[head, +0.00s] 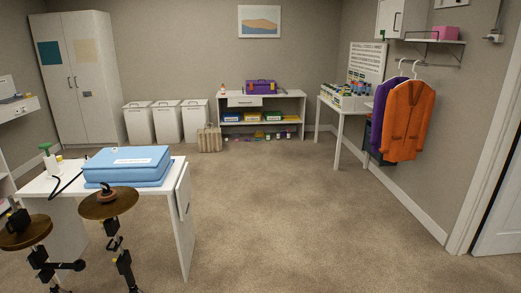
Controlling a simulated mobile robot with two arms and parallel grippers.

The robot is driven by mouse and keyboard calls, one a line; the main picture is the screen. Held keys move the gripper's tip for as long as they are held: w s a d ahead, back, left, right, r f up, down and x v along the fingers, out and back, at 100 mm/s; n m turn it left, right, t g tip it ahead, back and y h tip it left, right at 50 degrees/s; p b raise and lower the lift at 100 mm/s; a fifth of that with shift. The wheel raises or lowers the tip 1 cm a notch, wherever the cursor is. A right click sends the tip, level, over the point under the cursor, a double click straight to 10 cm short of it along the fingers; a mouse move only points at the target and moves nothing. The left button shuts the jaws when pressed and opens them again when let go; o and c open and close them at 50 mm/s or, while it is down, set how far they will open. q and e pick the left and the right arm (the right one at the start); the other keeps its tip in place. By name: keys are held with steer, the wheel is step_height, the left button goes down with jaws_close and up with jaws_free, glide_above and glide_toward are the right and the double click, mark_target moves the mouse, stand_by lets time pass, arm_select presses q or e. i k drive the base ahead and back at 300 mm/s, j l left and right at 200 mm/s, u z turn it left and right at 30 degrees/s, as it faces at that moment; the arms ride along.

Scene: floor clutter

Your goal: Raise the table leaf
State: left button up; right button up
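A white table (150,204) stands at the left. Its leaf (182,200) hangs down at the table's right end, a white panel with a small dark detail near its edge. A blue folded case or pad (127,163) with a white label lies on the tabletop near the leaf's edge. I cannot make out either of my grippers in the head view, and nothing is seen touching the leaf.
Two round brown-topped stands (109,204) with black posts are in front of the table, small objects on top. Open carpet (270,220) lies right of the leaf. White bins (168,121), a beige case (209,138) and a shelf (262,102) are behind; a side table (340,111) is right.

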mark_target(183, 189)
steer(key=i, duration=2.25)
